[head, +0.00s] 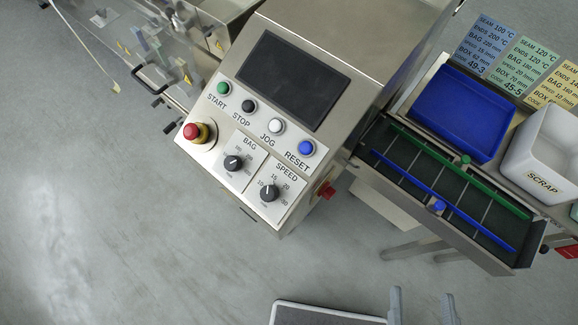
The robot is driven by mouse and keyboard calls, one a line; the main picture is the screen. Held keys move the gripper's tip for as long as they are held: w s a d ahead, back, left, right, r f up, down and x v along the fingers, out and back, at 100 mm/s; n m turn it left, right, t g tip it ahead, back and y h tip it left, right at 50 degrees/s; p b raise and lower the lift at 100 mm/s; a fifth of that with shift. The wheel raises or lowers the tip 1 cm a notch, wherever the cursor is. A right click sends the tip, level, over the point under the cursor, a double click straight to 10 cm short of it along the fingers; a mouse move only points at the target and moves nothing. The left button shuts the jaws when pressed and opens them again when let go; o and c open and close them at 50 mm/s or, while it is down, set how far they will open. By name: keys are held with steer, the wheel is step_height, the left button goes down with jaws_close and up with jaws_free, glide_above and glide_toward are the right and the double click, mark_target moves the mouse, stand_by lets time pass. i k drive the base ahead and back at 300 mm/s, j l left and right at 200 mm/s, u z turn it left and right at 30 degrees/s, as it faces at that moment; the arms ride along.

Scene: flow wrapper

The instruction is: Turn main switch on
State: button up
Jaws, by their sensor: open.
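A red rotary switch (326,190), which looks like the main switch, sits on the right side wall of the steel control cabinet (345,42), low and near the front. It is seen edge-on, so I cannot tell its setting. My gripper (422,297) shows at the bottom edge as two grey fingers set wide apart, with nothing between them. It is below and to the right of the switch, well apart from it. The cabinet's screen (292,80) is dark.
The panel carries buttons, two dials and a red emergency stop (196,132). Right of the switch is a conveyor (445,190) with green and blue rails. Beyond it are a blue bin (455,112) and a white scrap bin (545,150). Open floor lies between gripper and cabinet.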

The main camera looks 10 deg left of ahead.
mark_target(326, 191)
steer(key=k+l+u, duration=0.1)
steer(key=u, duration=0.15)
steer(key=k+u, duration=0.25)
steer(key=k+l, duration=0.15)
steer(key=l, duration=0.15)
steer(key=k+l+z, duration=0.15)
steer(key=l, duration=0.15)
steer(key=k+l, duration=0.1)
steer(key=l, duration=0.2)
steer(key=z, duration=0.05)
